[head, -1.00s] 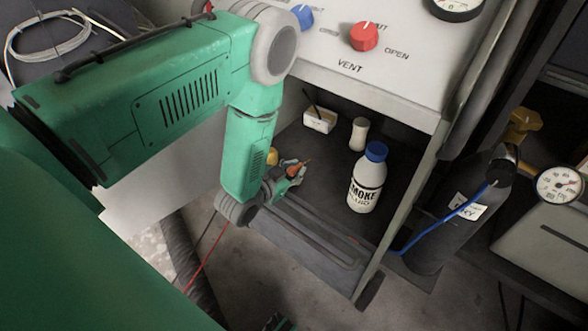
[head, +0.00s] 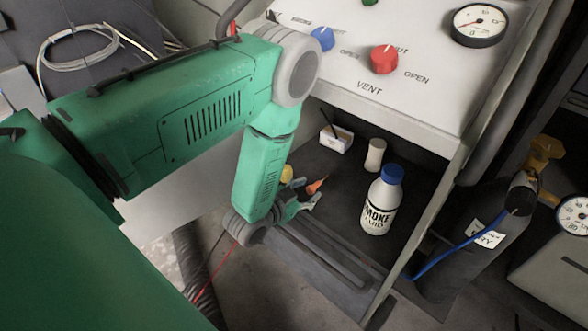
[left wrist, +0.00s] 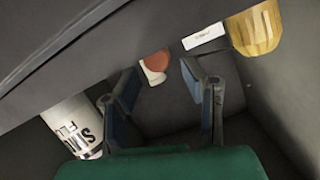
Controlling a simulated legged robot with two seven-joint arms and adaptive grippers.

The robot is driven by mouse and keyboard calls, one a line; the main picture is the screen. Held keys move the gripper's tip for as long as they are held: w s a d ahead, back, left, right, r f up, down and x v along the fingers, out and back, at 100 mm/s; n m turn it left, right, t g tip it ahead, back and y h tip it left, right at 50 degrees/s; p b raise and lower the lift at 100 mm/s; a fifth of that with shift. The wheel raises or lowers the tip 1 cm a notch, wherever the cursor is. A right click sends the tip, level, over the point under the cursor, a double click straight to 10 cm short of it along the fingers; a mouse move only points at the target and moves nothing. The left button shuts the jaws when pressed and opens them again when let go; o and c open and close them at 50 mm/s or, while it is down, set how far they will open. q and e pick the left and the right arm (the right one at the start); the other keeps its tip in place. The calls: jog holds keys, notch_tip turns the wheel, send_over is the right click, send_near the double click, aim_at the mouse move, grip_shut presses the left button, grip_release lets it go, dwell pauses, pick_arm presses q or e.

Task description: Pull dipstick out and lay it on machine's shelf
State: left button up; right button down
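My left gripper (head: 306,198) reaches down by the dark lower shelf (head: 335,225) of the machine. In the left wrist view its two fingers (left wrist: 163,82) stand apart with nothing held between them. An orange-red piece (head: 316,185) shows just beyond the fingers; in the left wrist view it has a pale part (left wrist: 153,75) and lies past the fingertips. A yellow rounded thing (head: 287,173) is behind my forearm; it also shows in the left wrist view (left wrist: 256,28). I cannot make out a dipstick for certain. My right gripper is out of view.
A white smoke fluid bottle with a blue cap (head: 380,203) stands on the shelf right of the gripper. Behind it are a cream cylinder (head: 375,154) and a small white box (head: 336,140). The control panel (head: 425,90) overhangs the shelf. A dark gas cylinder (head: 470,250) stands at right.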

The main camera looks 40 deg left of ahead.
pick_arm(q)
jog(key=v, duration=1)
jog(key=shift+s, duration=0.3)
jog(key=s+d+f+n+g, duration=0.1)
jog(key=s+f+g, duration=0.25)
jog(key=s, duration=0.25)
jog(key=s+d+f+n+g+y, duration=0.1)
jog(key=s+d+f+g, duration=0.1)
jog(key=s+g, duration=0.35)
jog(key=s+d+f+n+g, duration=0.1)
jog(key=s+f+g, duration=0.1)
jog(key=s+g, duration=0.3)
notch_tip(320, 180, up, 18)
jog(key=s+p, duration=0.2)
jog(key=p, duration=1.6)
jog(key=shift+f, duration=0.2)
jog(key=shift+d, duration=0.15)
